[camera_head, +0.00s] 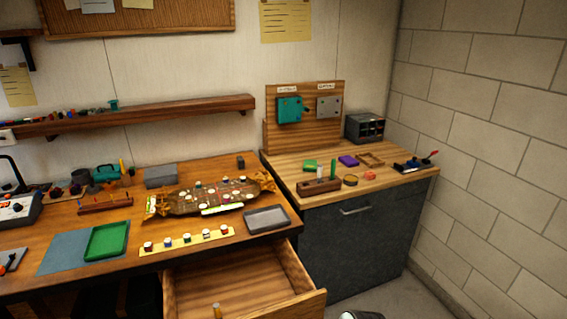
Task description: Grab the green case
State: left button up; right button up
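Several green things show, and I cannot tell for sure which one is the green case. A teal-green box (289,110) is mounted on the upright wooden board, left of a grey plate. A small teal case with a handle (106,172) stands at the back left of the workbench. A shallow green tray (107,241) lies on a blue-grey mat at the front left. A small flat green piece (310,166) lies on the right cabinet top.
An open wooden drawer (242,291) sticks out below the workbench. A wooden model ship (207,199) fills the bench's middle. A grey tray (267,218) and a yellow strip with small jars (186,241) lie in front. A dark object (362,315) is cut off at the bottom edge.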

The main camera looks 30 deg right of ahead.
aim_at(309, 165)
jog(key=i+l+u, duration=0.1)
jog(key=l+u, duration=0.15)
jog(key=l, duration=0.25)
jog(key=l+u, duration=0.2)
jog(key=l, duration=0.35)
jog(key=l+u, duration=0.25)
jog(key=l, duration=1.9)
